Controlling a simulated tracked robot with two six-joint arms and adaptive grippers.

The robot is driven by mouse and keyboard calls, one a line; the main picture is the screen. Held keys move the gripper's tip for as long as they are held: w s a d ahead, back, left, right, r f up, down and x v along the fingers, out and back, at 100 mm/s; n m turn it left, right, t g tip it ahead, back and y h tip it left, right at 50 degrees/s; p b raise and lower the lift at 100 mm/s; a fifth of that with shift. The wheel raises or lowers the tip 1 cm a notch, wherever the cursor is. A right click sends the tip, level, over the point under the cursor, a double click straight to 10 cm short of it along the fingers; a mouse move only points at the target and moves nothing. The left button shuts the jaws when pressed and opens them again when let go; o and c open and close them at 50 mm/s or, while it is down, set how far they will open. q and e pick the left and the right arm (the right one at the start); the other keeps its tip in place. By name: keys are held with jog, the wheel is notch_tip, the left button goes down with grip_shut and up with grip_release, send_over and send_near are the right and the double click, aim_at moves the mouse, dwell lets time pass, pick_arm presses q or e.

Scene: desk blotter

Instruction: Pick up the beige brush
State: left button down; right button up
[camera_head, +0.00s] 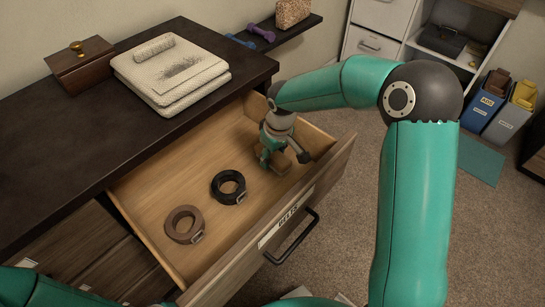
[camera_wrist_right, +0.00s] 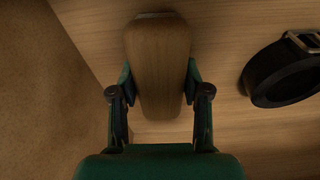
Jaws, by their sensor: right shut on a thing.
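The beige brush shows in the right wrist view as a long, smooth wooden block (camera_wrist_right: 160,65) with rounded edges. My right gripper (camera_wrist_right: 160,82) is shut on it, one finger against each long side. Its bristles are hidden. In the head view my right gripper (camera_head: 276,152) reaches down into the far right end of the open drawer, and only a small part of the brush (camera_head: 282,163) shows beside the fingers. I cannot tell whether the brush touches the drawer floor. My left gripper is out of view.
The open drawer (camera_head: 150,207), labelled "BELTS", also holds a black coiled belt (camera_head: 229,198) and a brown coiled belt (camera_head: 170,226). Its walls stand close around my right gripper. On the dark top are folded towels (camera_head: 150,80) and a wooden box (camera_head: 80,72).

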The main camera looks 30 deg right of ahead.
jog(key=shift+c, duration=1.4)
jog(key=shift+r, duration=0.1)
notch_tip(320, 180, up, 20)
jog(key=p, duration=0.5)
